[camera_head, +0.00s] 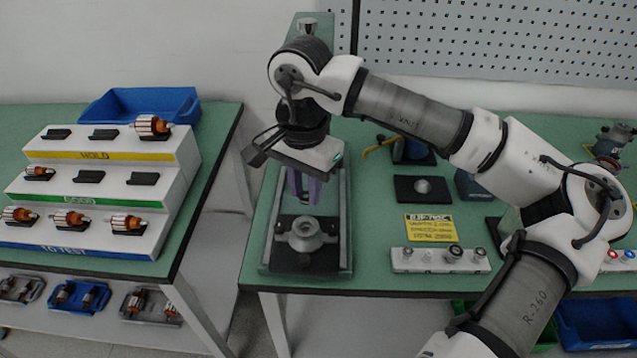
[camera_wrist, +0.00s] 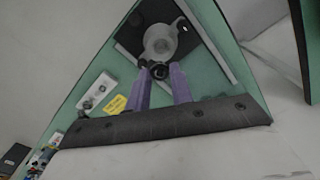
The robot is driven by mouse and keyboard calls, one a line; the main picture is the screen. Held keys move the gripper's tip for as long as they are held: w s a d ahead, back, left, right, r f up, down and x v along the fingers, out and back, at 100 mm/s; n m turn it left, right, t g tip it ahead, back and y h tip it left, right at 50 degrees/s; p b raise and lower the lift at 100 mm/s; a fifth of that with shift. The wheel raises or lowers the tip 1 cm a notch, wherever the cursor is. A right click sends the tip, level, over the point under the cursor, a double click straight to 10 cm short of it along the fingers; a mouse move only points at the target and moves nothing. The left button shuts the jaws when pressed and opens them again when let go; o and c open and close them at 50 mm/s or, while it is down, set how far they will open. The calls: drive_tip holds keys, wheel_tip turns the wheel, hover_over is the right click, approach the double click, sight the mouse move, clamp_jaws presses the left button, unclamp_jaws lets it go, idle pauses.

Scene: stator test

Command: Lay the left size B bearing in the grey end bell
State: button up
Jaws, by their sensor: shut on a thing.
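My gripper (camera_head: 304,188) has purple fingers that point down above the right bench, a little behind the grey end bell and higher than it. In the wrist view my gripper (camera_wrist: 160,76) is shut on a small dark ring-shaped bearing (camera_wrist: 159,71) at its fingertips. The bearing cannot be made out in the head view. The grey end bell (camera_head: 306,238) sits on a black plate in a fixture near the bench's front edge. In the wrist view the end bell (camera_wrist: 160,40) lies just beyond the bearing, and the two overlap slightly in the picture.
A white bearing holder (camera_head: 440,266) with several parts stands right of the fixture, below a yellow label (camera_head: 429,228). Rails (camera_head: 345,225) flank the end bell. A tiered white rack (camera_head: 100,235) with rotors stands on the left bench, across a gap.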

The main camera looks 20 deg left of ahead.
drive_tip(key=shift+a+f+b, duration=0.1)
drive_tip(key=shift+f+b, duration=1.15)
drive_tip(key=shift+f, duration=1.25)
drive_tip(key=shift+f+b, duration=0.75)
drive_tip(key=shift+b, duration=0.2)
drive_tip(key=shift+f+b, duration=0.3)
drive_tip(key=shift+b, duration=0.2)
drive_tip(key=o, duration=0.7)
drive_tip(key=shift+o, duration=0.2)
drive_tip(key=shift+r, duration=0.15)
wheel_tip(320, 180, up, 14)
drive_tip(key=shift+b, duration=0.4)
